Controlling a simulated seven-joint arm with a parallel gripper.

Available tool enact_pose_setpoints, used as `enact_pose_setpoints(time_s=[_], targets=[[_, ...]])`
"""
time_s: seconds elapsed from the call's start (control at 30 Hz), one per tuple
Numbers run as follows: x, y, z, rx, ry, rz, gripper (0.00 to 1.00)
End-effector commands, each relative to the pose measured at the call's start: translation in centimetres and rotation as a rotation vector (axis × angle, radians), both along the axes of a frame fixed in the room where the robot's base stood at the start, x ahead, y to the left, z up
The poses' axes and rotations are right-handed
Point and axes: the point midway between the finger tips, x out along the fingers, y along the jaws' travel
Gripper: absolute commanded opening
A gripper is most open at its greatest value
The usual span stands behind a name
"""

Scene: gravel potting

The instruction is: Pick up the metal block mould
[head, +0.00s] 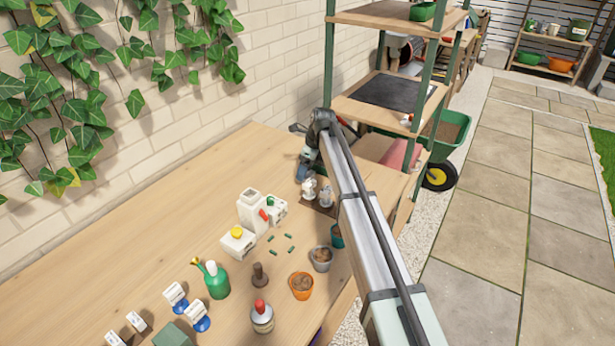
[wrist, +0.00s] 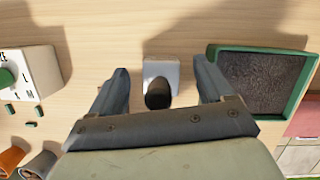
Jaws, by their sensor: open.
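The metal block mould appears in the wrist view as a pale grey square block (wrist: 160,68) with a dark rounded knob or handle (wrist: 158,94) on its near side. It sits on the wooden table between the two fingers of my gripper (wrist: 161,72). The fingers are apart, one on each side, with table showing between them and the block. In the head view my gripper (head: 305,168) is low over the far end of the table. I cannot make out the mould there; my gripper and arm cover that area.
A green-rimmed tray (wrist: 214,75) of dark soil stands close to the right finger. A white box (wrist: 40,68) with a green knob is at left. An orange pot (head: 301,286), a grey pot (head: 320,259) and a green spray bottle (head: 217,282) stand nearer on the table (head: 150,235).

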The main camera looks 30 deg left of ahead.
Motion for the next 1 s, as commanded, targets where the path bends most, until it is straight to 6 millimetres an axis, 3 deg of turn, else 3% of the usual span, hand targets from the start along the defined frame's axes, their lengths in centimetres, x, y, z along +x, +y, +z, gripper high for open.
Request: enact_pose_setpoints(time_s=[0.07, 0.77, 1.0], targets=[[0.0, -0.01, 0.02, 0.0, 0.0, 0.0, 0.79], [0.02, -0.04, 0.03, 0.0, 0.0, 0.0, 0.12], [0.02, -0.03, 0.12, 0.0, 0.0, 0.0, 0.11]])
